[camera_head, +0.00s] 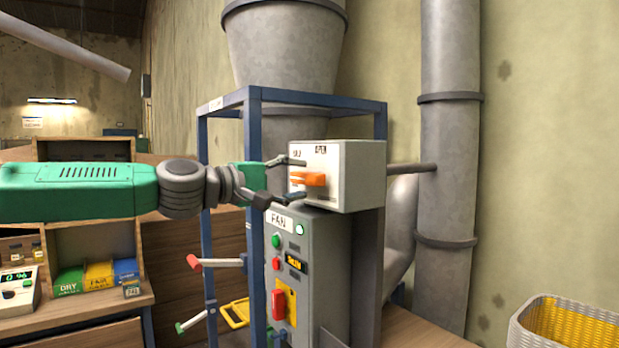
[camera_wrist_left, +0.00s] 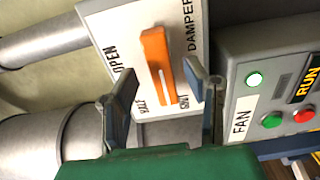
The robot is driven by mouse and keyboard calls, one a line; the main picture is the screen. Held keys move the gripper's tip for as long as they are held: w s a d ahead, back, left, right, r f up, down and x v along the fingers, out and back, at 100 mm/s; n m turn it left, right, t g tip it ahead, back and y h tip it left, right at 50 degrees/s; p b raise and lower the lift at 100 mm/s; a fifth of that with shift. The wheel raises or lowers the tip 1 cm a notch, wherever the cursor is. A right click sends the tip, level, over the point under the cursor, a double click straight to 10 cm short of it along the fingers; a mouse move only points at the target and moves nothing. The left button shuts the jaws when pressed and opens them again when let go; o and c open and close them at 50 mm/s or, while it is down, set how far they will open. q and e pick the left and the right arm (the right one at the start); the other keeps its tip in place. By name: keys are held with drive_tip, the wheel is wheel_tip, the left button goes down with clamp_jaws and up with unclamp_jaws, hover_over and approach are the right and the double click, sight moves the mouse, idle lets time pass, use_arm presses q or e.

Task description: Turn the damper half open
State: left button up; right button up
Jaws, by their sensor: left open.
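The damper box (camera_head: 359,178) is a pale box on the blue frame, beside the grey pipe. Its orange handle (camera_head: 309,179) sticks out of the front face. In the left wrist view, the orange handle (camera_wrist_left: 157,62) shows with a white line on it, and the plate (camera_wrist_left: 105,22) reads OPEN, HALF, SHUT and DAMPER. The handle's near end lies by the HALF and SHUT marks; its exact setting is unclear. My left gripper (camera_head: 292,180) is open, one finger on each side of the handle. In the wrist view its fingers (camera_wrist_left: 162,88) stand apart from the handle. My right gripper is out of view.
Below the box is the grey fan panel (camera_head: 335,260) with buttons, a lit lamp and a RUN display. The blue frame post (camera_head: 254,200) stands close to my left wrist. Red and green levers (camera_head: 194,263) stick out low left. A wicker basket (camera_head: 519,327) stands at right.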

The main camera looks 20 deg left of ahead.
sight(301, 180)
use_arm(q)
drive_tip(key=x, duration=0.3)
drive_tip(key=shift+w+a+f, duration=0.1)
drive_tip(key=shift+w, duration=0.2)
drive_tip(key=shift+w+a, duration=0.1)
drive_tip(key=shift+a, duration=0.05)
drive_tip(key=shift+a+f, duration=0.1)
drive_tip(key=shift+a, duration=0.45)
drive_tip(key=shift+d, duration=0.35)
clamp_jaws()
drive_tip(key=shift+d, duration=0.2)
